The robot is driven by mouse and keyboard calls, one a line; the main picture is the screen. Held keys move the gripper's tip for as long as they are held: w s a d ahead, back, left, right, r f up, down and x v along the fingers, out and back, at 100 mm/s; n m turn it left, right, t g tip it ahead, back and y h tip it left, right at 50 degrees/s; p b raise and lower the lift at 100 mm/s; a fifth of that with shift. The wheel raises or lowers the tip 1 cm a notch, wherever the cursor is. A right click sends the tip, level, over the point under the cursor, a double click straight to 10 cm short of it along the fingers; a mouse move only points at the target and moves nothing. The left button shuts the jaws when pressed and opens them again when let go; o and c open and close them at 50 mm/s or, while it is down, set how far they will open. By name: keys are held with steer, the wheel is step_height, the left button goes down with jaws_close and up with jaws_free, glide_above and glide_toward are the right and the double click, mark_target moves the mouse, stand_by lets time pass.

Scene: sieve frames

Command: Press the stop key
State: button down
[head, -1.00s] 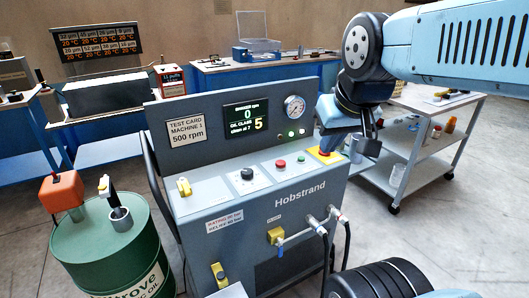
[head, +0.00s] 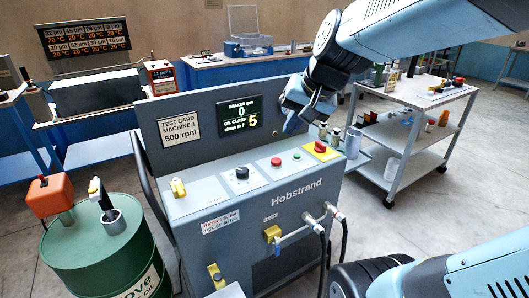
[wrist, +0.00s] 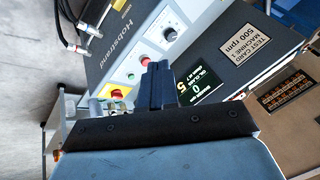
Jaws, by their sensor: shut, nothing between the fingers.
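The grey Hobstrand test machine (head: 255,215) has a sloping key panel. On it sit a black knob (head: 242,173), a small red key (head: 277,161), a green key (head: 297,156) and a red mushroom button (head: 320,147) on a yellow plate. I cannot read a label that marks the stop key. The wrist view also shows the red key (wrist: 145,60), green key (wrist: 130,75), mushroom button (wrist: 117,95) and knob (wrist: 170,35). My gripper (head: 290,124) is shut and empty, above the back of the panel and apart from the keys; its fingers (wrist: 158,72) point toward the panel.
The screen (head: 238,117) reads 0 rpm and oil class 5. My gripper hides the gauge. Hoses and a yellow valve (head: 272,233) are on the machine's front. A green oil drum (head: 100,245) stands left, a trolley (head: 415,170) right.

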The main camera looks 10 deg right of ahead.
steer(key=w+a+f+m+y, duration=0.2)
steer(key=w+m, duration=0.2)
steer(key=w, duration=0.4)
steer(key=m+t, duration=0.3)
steer(key=m, duration=1.1)
glide_above(278, 161)
step_height(278, 161, down, 14)
steer(key=shift+w+n, duration=0.1)
steer(key=shift+n, duration=0.2)
steer(key=shift+f, duration=4.35)
steer(key=shift+f, duration=0.35)
